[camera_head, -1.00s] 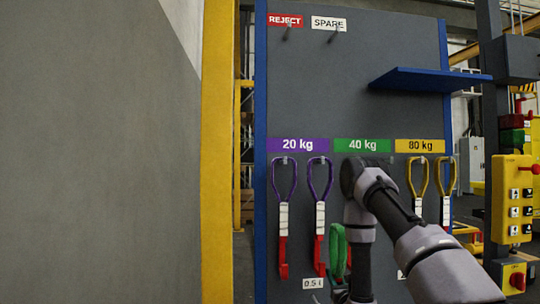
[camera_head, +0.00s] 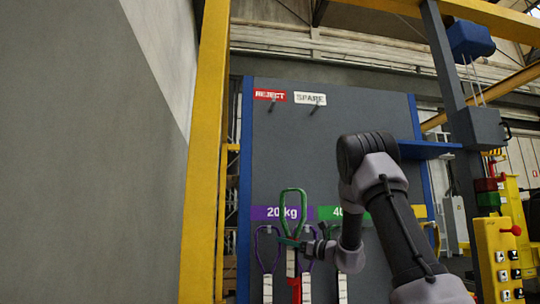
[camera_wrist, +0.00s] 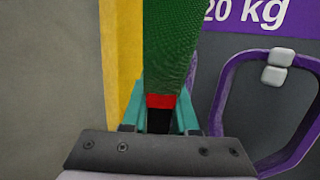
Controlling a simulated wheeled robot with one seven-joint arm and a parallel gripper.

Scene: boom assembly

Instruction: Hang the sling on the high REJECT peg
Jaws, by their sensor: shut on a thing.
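The green sling (camera_head: 294,200) is held upright by my gripper (camera_head: 294,242), its green loop standing above the jaws and its pale and red part below. In the wrist view the green webbing (camera_wrist: 172,45) rises from between the teal jaws of my gripper (camera_wrist: 160,112), with a red band at the jaws. The REJECT peg (camera_head: 270,106) sticks out under the red REJECT sign (camera_head: 270,95) at the board's upper left. It is empty. The sling is well below it and slightly right, in front of the 20 kg label (camera_head: 262,212).
The SPARE peg (camera_head: 316,108) is close right of the REJECT peg and is empty. Purple slings (camera_head: 267,250) hang below the 20 kg label. A blue shelf (camera_head: 428,149) juts out at right. A yellow post (camera_head: 205,150) stands left. The board between sling and pegs is bare.

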